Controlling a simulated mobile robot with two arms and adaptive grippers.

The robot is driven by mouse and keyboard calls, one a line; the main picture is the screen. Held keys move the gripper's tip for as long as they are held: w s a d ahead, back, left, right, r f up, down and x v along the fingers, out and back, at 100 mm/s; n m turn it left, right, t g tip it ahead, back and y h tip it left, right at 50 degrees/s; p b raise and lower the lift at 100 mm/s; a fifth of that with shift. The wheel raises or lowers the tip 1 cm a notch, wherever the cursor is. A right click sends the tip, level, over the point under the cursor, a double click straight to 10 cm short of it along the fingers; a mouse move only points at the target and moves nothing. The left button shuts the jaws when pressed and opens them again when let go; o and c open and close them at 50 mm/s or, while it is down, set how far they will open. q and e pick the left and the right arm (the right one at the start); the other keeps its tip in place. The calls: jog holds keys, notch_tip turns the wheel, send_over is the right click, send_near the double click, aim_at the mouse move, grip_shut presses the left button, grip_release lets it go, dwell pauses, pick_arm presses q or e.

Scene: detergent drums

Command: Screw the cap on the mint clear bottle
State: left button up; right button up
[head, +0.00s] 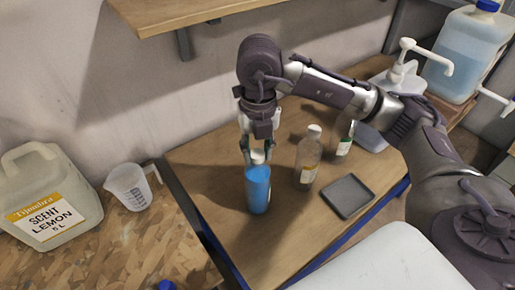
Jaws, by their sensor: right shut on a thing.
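My right gripper (257,148) points down and is shut on a white cap (257,157). The cap is at the top of a blue bottle (257,190), which stands upright on the wooden bench. I cannot tell whether the cap is seated on the neck. A clear bottle with a white cap (308,160) stands to the right of it. Another clear bottle with a green label (344,143) stands behind that one, its upper part hidden by my right arm. I cannot read which bottle is mint. My left gripper is not in view.
A dark square tray (347,196) lies on the bench (285,240). A lemon drum (48,200) and a measuring jug (129,187) stand at left. A blue-liquid drum (466,58) and a white pump bottle (403,72) are at right. A shelf (190,12) overhangs. The bench front is clear.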

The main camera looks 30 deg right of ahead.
jog(key=o, duration=0.5)
jog(key=shift+f, duration=0.1)
jog(key=n+b, duration=0.2)
jog(key=n, duration=0.1)
jog(key=shift+n+b, duration=0.35)
jog(key=shift+n, duration=0.05)
jog(key=shift+n+b, duration=0.35)
jog(key=shift+n, duration=0.35)
jog(key=shift+r+n, duration=0.2)
jog(key=shift+n, duration=0.1)
